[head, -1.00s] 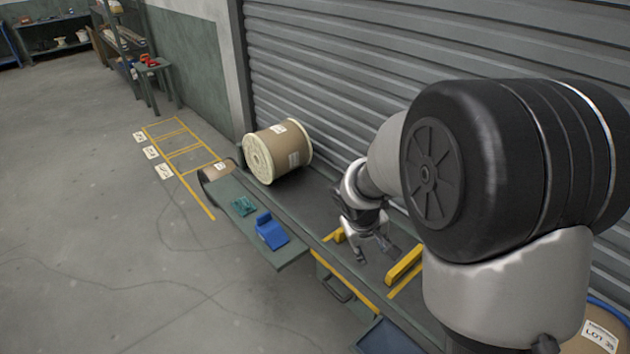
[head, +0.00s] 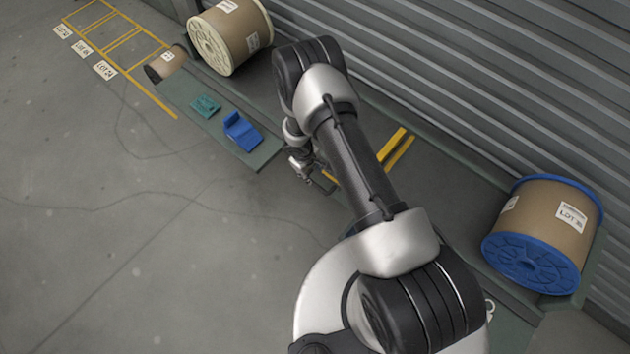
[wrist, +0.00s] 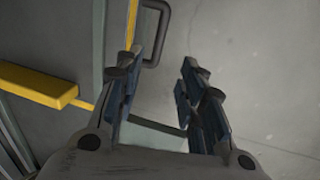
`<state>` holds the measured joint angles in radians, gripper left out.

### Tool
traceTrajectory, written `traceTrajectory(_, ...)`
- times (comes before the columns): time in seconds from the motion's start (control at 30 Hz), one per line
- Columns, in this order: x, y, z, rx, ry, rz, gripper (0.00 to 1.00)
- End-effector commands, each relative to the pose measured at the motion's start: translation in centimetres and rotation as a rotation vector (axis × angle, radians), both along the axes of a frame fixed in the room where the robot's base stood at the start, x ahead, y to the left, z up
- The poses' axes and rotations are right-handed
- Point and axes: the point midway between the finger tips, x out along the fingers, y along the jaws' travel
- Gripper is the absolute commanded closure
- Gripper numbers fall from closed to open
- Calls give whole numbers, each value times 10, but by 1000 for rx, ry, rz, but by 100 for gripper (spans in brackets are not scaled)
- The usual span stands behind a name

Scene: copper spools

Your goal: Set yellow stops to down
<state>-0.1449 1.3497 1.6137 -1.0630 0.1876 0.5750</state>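A yellow stop (head: 392,146) shows as a bar on the dark bench, just right of my forearm in the head view. In the wrist view a yellow stop (wrist: 38,85) reaches in from the left edge, left of my fingers and apart from them. A dark handle (wrist: 165,30) shows at the top of the wrist view, above and between the fingertips. My gripper (wrist: 159,66) is open and empty; in the head view it (head: 312,173) hangs at the bench's front edge. My arm hides part of the bench and any other stop there.
A cream-flanged spool (head: 240,42) lies on the bench's far end and a blue-flanged spool (head: 545,232) at the near right. A blue block (head: 241,132) and a teal item (head: 205,106) lie on a side shelf.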

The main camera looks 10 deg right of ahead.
Motion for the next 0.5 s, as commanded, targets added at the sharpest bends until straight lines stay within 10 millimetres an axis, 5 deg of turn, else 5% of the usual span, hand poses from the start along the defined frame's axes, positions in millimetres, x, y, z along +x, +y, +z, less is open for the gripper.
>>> traceTrajectory(0.5,11,-18,-115,-1,2,-3,64)
